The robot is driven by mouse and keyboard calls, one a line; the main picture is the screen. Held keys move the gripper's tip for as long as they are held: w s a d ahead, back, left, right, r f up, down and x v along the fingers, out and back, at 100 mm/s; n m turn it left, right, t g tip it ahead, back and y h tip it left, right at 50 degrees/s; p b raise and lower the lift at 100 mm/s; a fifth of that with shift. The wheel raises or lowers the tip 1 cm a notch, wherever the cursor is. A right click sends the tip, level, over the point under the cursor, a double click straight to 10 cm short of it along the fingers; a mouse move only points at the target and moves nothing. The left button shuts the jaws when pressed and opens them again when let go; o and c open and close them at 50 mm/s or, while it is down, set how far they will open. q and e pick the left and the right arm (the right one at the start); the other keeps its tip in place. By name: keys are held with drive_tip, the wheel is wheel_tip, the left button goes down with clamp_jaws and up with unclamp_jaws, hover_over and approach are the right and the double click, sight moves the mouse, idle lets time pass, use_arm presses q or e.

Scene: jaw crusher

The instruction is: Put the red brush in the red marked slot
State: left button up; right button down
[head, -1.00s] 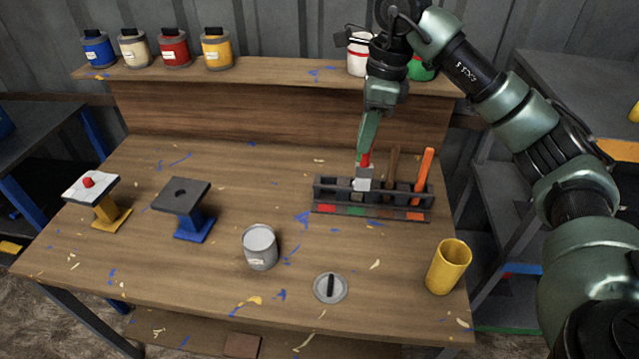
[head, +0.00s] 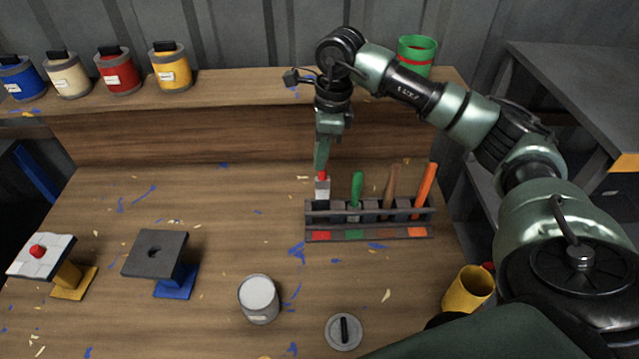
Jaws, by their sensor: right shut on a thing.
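My right gripper (head: 322,168) points down and is shut on the red brush (head: 322,189). Only a little of the red handle and the pale grey head below it show. The brush is upright at the left end of the dark rack (head: 370,233), in line with the red mark (head: 321,236). The lower end of its head meets the rack's top rail in the picture; I cannot tell whether it is inside the slot or just above it. My left gripper is not in view.
A green brush (head: 357,186), a brown-handled one (head: 390,186) and an orange one (head: 427,186) stand in the rack's other slots. A grey can (head: 259,300), a round lid (head: 343,332) and a yellow cup (head: 467,291) stand in front.

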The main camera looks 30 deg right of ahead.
hover_over(320, 186)
drive_tip(key=f, duration=0.2)
drive_tip(key=w+f, duration=0.1)
drive_tip(key=f, duration=0.1)
drive_tip(key=shift+d+p, duration=0.25)
drive_tip(key=shift+p, duration=0.15)
drive_tip(key=shift+f, duration=0.9)
drive_tip(key=shift+s+f, duration=0.1)
drive_tip(key=shift+f, duration=0.25)
wheel_tip(320, 186, down, 3)
drive_tip(key=shift+f+p, duration=0.2)
drive_tip(key=shift+p, duration=0.5)
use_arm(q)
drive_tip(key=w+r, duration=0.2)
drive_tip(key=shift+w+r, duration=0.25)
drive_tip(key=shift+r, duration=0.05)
use_arm(e)
drive_tip(key=shift+f, duration=0.15)
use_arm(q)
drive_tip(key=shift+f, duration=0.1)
use_arm(e)
drive_tip(key=shift+f, duration=0.1)
drive_tip(key=c, duration=1.3)
unclamp_jaws()
drive_tip(key=shift+c, duration=0.2)
